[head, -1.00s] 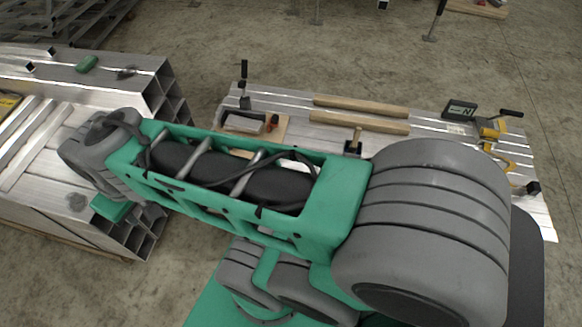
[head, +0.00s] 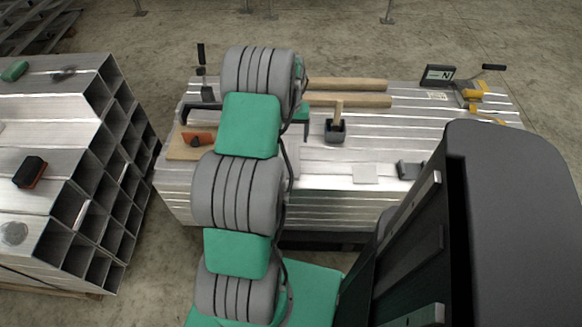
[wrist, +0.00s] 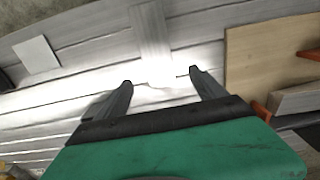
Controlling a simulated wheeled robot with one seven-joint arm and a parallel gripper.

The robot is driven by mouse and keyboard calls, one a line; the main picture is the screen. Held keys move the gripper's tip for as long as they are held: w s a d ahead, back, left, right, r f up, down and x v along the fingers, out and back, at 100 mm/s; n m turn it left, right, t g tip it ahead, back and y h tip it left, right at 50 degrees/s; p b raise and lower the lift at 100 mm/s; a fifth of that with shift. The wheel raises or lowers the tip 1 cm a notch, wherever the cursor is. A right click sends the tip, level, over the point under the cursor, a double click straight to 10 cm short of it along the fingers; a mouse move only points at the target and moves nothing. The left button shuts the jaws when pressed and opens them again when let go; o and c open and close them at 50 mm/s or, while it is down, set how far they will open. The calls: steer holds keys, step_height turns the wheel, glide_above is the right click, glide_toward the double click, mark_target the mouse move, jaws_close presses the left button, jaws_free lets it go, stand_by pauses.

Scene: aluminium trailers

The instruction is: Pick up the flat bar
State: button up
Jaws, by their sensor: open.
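My gripper (wrist: 160,78) is open in the wrist view, with its two dark fingers apart and nothing between them. A pale grey flat strip, which looks like the flat bar (wrist: 152,35), lies across the aluminium tubes just beyond the fingertips. It is roughly in line with the gap between them. Glare washes out its near end, and I cannot tell how high the fingers are above it. In the head view my arm covers most of that area, and I cannot clearly make out the bar or the fingers there.
The tube stack (head: 330,205) also bears a wooden board (wrist: 255,55) with an orange-and-dark tool (head: 198,138), wooden bars (head: 345,84), a mallet (head: 336,128), a small pale plate (head: 365,173) and a display box (head: 438,75). Another tube stack (head: 60,215) stands left.

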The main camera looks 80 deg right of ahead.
mark_target(291, 153)
steer(key=f, duration=0.8)
steer(key=shift+s+a+b, duration=0.2)
steer(key=shift+a+b, duration=0.1)
steer(key=shift+b, duration=0.05)
steer(key=shift+r, duration=0.15)
jaws_close()
steer(key=shift+d, duration=0.1)
